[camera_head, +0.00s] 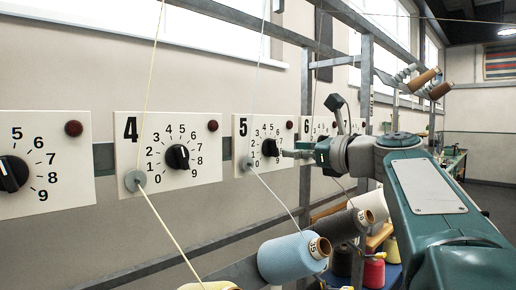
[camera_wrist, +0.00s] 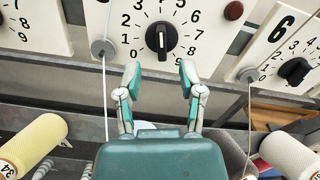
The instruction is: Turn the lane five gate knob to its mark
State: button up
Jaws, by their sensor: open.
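The lane five gate knob (camera_head: 270,147) is a round black dial on a white panel (camera_head: 242,172) marked 5, with numerals around it. In the wrist view the knob (camera_wrist: 161,38) shows a white pointer line standing about upright. No separate target mark can be made out. My gripper (camera_wrist: 160,76) is open and empty, its two fingertips apart just below the knob in the picture, one to each side. In the head view my gripper (camera_head: 291,154) is close to the right of the knob and covers part of the panel; contact is not seen.
A lane four panel (camera_head: 204,167) is at left and a lane six panel (camera_wrist: 309,82) at right. Red round lamps (camera_head: 213,125) sit on panels. Yarn strands run through grey guides (camera_wrist: 103,48).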

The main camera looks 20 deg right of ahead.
aim_at(277, 147)
jog(key=x, duration=0.4)
jog(key=shift+w+d, duration=0.1)
jog(key=shift+d, duration=0.05)
jog(key=shift+w+a, duration=0.25)
jog(key=shift+w, duration=0.15)
grip_shut()
